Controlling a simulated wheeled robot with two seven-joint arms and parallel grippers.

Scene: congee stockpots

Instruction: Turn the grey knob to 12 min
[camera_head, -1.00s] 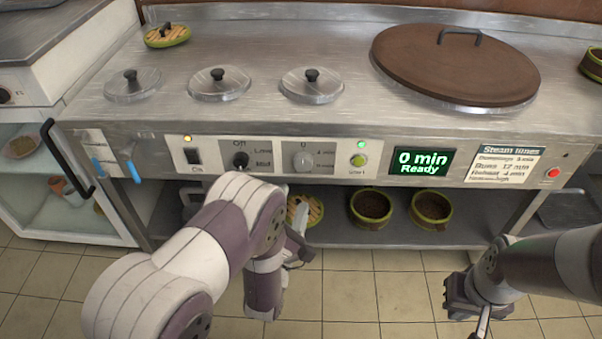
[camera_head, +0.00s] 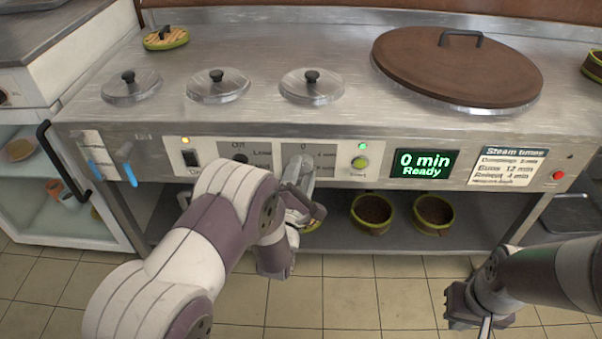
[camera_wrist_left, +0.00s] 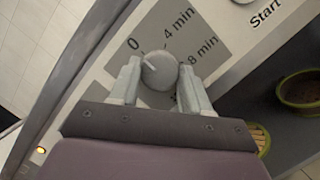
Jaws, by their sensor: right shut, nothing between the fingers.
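The grey knob (camera_wrist_left: 160,71) is on the front panel, in the left wrist view. Its white pointer mark faces the "0" label; "4 min" and "8 min" follow around the dial, and the lower labels are hidden by my fingers. My left gripper (camera_wrist_left: 160,82) has one finger on each side of the knob, with little or no gap; I cannot tell whether they press on it. In the head view the left gripper (camera_head: 298,180) covers the knob. The display (camera_head: 422,163) reads "0 min Ready". My right gripper (camera_head: 466,312) is shut and empty, low at the right.
A green start button (camera_head: 360,162) is right of the knob, and a black knob (camera_head: 240,160) is left, partly covered by my arm. A steam times card (camera_head: 507,167) and red button (camera_head: 558,175) are farther right. Bowls (camera_head: 372,212) stand on the shelf below.

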